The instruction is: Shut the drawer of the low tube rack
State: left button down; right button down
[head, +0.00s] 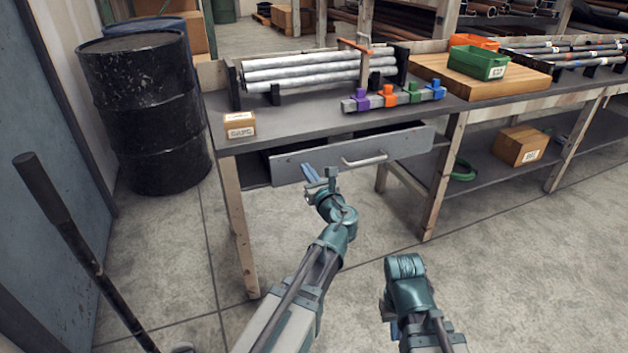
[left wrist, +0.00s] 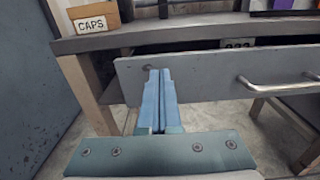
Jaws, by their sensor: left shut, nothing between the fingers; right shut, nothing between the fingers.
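The drawer (head: 410,143) under the grey bench top stands open, with its grey front forward of the bench edge and a dark gap behind it. Its pale bar handle (head: 365,160) is right of the middle; the handle also shows in the left wrist view (left wrist: 275,86). My left gripper (head: 309,172) is shut and empty in front of the drawer front, left of the handle. In the left wrist view its blue fingertips (left wrist: 160,72) overlap the front's left part; I cannot tell whether they touch. My right gripper (head: 387,308) is low at the right, mostly hidden by its arm.
A box marked CAPS (head: 239,125) sits on the bench's left corner. Pale pipes (head: 305,72) lie in a holder behind a strip with coloured clips (head: 392,97). A black drum (head: 145,110) stands left of the bench.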

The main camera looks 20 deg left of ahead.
aim_at(297, 154)
pick_arm(q)
jog(key=shift+x, duration=2.8)
jog(key=x, duration=0.4)
jog(key=shift+w, duration=0.15)
jog(key=shift+w+a+r, duration=0.1)
jog(key=shift+a, duration=0.05)
